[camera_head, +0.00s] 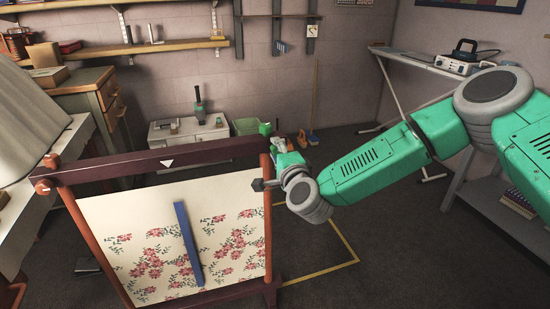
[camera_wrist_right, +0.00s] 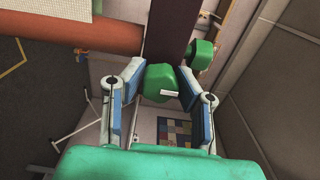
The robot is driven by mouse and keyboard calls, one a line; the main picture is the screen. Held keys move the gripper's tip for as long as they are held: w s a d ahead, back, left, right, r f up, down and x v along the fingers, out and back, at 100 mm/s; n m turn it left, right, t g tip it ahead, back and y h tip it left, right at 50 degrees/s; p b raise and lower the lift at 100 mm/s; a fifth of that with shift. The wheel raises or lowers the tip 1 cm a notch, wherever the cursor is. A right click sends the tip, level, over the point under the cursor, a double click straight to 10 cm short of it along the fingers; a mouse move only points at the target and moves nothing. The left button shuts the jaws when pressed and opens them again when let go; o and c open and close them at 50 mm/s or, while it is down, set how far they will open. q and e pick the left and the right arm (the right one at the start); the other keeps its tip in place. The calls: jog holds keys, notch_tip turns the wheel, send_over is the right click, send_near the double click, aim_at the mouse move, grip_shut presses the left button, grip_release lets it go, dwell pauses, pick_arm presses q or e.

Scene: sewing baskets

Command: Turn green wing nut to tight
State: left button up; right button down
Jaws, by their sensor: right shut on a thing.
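A dark wooden frame bar (camera_head: 120,168) spans the top of an upright frame with floral cloth (camera_head: 130,235). My right gripper (camera_head: 262,184) is at the bar's right end. In the right wrist view its two blue-padded fingers (camera_wrist_right: 162,82) are shut on the green wing nut (camera_wrist_right: 157,87), which has a short white mark. A second green lobe (camera_wrist_right: 203,54) shows beyond the right finger; I cannot tell if it is the same piece. In the head view a green knob (camera_head: 264,129) stands above the bar's end, and the gripped part is hidden. My left gripper is out of view.
A blue strip (camera_head: 188,245) lies against the cloth. A white lamp shade (camera_head: 30,120) stands at the left. A low white cabinet (camera_head: 188,135) is behind the frame, and an ironing board (camera_head: 425,62) is at the right.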

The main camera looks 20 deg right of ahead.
jog(key=m+b, duration=0.1)
jog(key=m, duration=0.1)
jog(key=m+b, duration=0.1)
jog(key=m, duration=0.1)
jog(key=f+m+b, duration=0.1)
jog(key=b, duration=0.1)
jog(key=shift+d+m, duration=0.25)
jog(key=shift+m, duration=0.15)
jog(key=m+b, duration=0.4)
jog(key=shift+s+f, duration=0.15)
jog(key=m+b, duration=0.4)
jog(key=m, duration=0.1)
jog(key=shift+a+f+m+b, duration=0.1)
jog(key=shift+m+b, duration=0.2)
jog(key=shift+a+m+b, duration=0.1)
jog(key=shift+m+b, duration=1)
jog(key=shift+m, duration=0.2)
jog(key=shift+r, duration=0.2)
jog(key=c, duration=1.3)
grip_release()
jog(key=shift+o, duration=0.6)
jog(key=shift+r, duration=0.25)
